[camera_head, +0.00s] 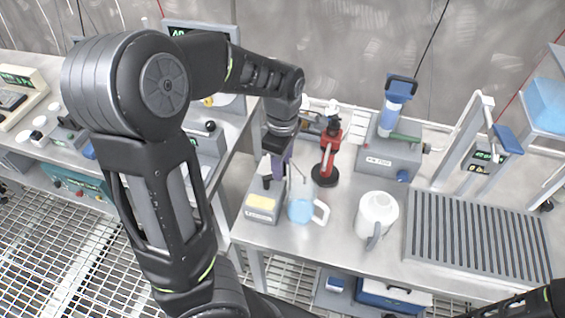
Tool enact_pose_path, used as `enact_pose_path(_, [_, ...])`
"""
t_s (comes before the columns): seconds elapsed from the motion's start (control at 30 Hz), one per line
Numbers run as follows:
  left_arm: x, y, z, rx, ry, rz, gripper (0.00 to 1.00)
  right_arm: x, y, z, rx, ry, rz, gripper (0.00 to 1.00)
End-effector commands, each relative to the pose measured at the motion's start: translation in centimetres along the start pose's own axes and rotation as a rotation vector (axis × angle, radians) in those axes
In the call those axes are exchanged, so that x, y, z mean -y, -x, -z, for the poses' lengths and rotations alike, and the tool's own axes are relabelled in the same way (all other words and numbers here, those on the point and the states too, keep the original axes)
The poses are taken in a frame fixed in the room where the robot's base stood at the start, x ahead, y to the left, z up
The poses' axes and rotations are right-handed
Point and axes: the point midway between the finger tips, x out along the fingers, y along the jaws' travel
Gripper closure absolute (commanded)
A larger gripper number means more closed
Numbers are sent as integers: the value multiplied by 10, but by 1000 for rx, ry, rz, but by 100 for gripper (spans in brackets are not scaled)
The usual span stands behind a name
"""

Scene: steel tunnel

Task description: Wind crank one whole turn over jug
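A clear jug (301,209) with pale blue liquid and a white handle stands upright near the left front of the steel table. Just left of it is a grey unit (263,203) with a yellow label and a black knob. I cannot make out the crank clearly. My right gripper is outside the view.
A red stand (327,160) is close behind the jug. A white pitcher (376,214) stands to its right, before a grey machine (389,158) with a blue-topped cylinder. A ribbed rack (478,238) fills the table's right. Bare tabletop lies between jug and pitcher.

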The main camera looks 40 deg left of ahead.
Motion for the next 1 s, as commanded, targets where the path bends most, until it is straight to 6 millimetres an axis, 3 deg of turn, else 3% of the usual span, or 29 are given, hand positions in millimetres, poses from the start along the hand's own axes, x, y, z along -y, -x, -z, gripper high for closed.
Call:
enact_pose_path(0.5, [-1, 70, 0, 1, -1, -4, 60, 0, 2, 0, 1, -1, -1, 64])
enact_pose_path(0.83, [0, 74, 0, -1, 0, -1, 61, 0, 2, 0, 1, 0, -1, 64])
enact_pose_path(1.0, [2, 71, 12, -4, 30, 11, 75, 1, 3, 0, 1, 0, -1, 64])
